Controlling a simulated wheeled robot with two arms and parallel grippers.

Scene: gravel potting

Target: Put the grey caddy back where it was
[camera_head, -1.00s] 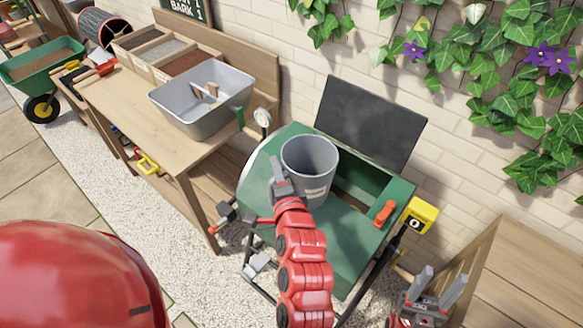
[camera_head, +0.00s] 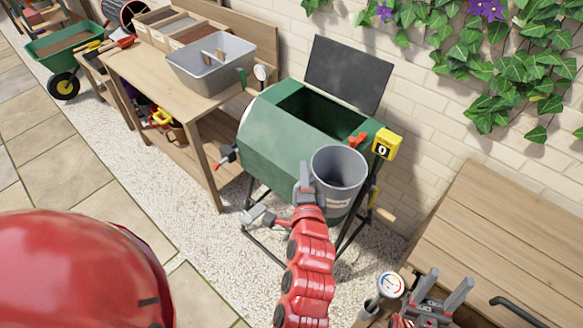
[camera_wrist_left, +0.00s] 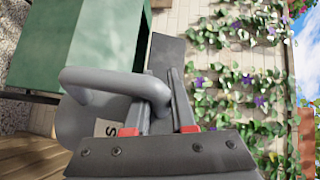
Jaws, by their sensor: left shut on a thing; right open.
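The grey caddy (camera_head: 338,170) is an open-topped bucket with a pale label, held upright in the air in the head view. It is in front of the right end of the green tumbler (camera_head: 290,125). My left gripper (camera_head: 306,182) is shut on its handle at the caddy's left side. The left wrist view shows the thick grey handle (camera_wrist_left: 105,80) running between my left fingers (camera_wrist_left: 163,103), with the caddy's body partly hidden behind. My right gripper (camera_head: 442,292) is open and empty at the lower right, beside the slatted wooden bench (camera_head: 500,225).
The tumbler's dark lid (camera_head: 347,73) stands open. A yellow counter box (camera_head: 386,144) sits at its right end. The slatted bench top looks clear. A round dial (camera_head: 390,285) stands near my right gripper. A grey tub (camera_head: 211,65) rests on the potting table (camera_head: 150,80).

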